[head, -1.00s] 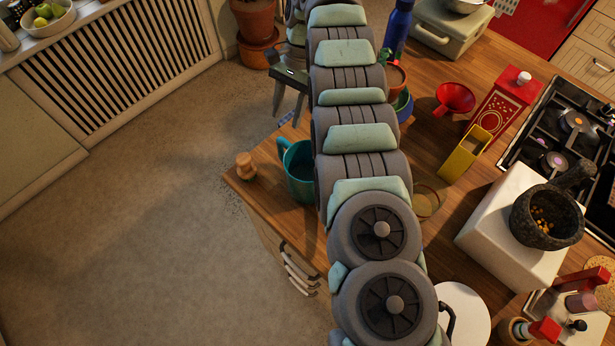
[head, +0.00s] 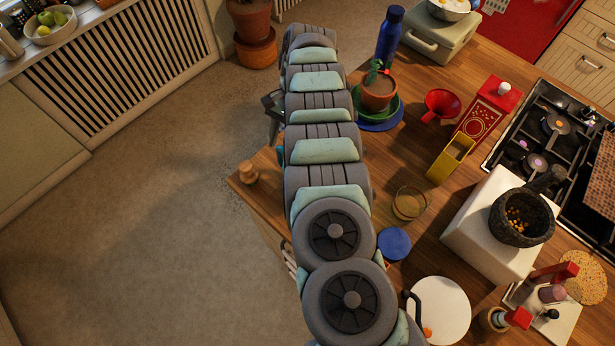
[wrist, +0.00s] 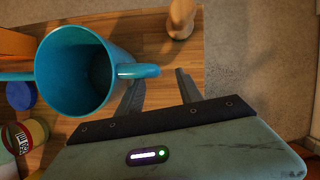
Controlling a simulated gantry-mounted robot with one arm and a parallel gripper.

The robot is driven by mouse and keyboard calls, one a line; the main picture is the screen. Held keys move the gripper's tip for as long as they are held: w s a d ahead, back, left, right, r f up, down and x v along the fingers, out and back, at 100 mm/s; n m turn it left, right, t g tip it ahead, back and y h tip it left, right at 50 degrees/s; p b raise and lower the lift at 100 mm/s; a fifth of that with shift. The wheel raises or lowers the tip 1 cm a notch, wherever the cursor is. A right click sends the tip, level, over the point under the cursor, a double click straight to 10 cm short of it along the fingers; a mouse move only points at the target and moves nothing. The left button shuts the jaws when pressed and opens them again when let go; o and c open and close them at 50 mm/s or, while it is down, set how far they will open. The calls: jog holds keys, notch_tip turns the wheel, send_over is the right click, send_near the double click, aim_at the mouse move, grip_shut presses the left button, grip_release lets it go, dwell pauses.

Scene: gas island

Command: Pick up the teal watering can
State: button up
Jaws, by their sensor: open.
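The teal watering can (wrist: 78,72) stands on the wooden counter in the left half of the wrist view. I look down into its open top. Its handle (wrist: 138,70) points right and its spout points left. My gripper (wrist: 160,84) is open and empty, with its two fingers beside the can. The left finger is near the handle's lower side; I cannot tell whether they touch. In the head view my arm hides nearly all of the can; only a teal sliver shows at the arm's left edge.
A small wooden figure (head: 247,172) stands at the counter's left corner, also seen above my fingers in the wrist view (wrist: 181,18). Open floor lies left.

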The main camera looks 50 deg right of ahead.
aim_at(280, 156)
jog(key=shift+s+a+p+x, duration=0.15)
jog(key=shift+p+x, duration=0.2)
jog(key=shift+x, duration=0.7)
jog(key=shift+s+a+p+x, duration=0.1)
jog(key=shift+p+x, duration=0.2)
jog(key=shift+x, duration=0.75)
jog(key=shift+w+r, duration=0.1)
jog(key=shift+r, duration=0.05)
jog(key=shift+c, duration=0.4)
grip_shut()
